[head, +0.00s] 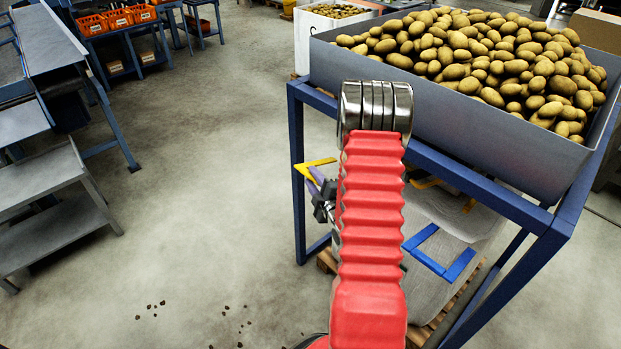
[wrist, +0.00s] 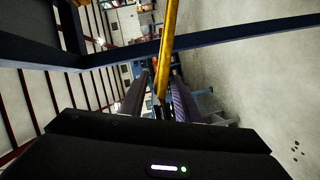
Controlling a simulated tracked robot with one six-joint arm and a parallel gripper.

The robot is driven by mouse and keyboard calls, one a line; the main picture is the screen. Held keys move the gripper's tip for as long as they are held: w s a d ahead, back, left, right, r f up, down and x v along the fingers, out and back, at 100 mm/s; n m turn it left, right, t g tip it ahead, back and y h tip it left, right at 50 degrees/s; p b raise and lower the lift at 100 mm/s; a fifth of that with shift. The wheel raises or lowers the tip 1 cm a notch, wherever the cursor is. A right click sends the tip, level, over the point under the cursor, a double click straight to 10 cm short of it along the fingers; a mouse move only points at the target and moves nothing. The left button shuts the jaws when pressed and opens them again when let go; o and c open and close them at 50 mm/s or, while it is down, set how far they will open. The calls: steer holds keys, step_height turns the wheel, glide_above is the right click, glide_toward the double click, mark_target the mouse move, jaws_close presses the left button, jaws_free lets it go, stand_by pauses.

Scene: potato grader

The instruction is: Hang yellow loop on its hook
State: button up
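The yellow loop (head: 317,164) shows in the head view just left of my red arm, beside the blue stand; part of it is hidden. In the wrist view, a yellow bar of it (wrist: 168,45) runs up from between my two dark fingers. My gripper (head: 322,184) is mostly hidden behind the arm in the head view. In the wrist view, my gripper (wrist: 163,85) appears closed around the yellow bar. I cannot make out a hook in either view.
A blue stand (head: 298,170) carries a grey bin (head: 450,122) full of potatoes. Under it, a blue bracket-shaped piece (head: 461,265) and yellow pieces (head: 425,183) show before a pale sack (head: 440,215) on a pallet. Open floor (head: 200,180) lies left; grey benches (head: 50,170) stand farther left.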

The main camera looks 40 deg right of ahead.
steer(key=shift+w+d, duration=0.2)
steer(key=shift+w, duration=0.4)
steer(key=shift+c, duration=0.5)
jaws_close()
steer(key=shift+f, duration=0.1)
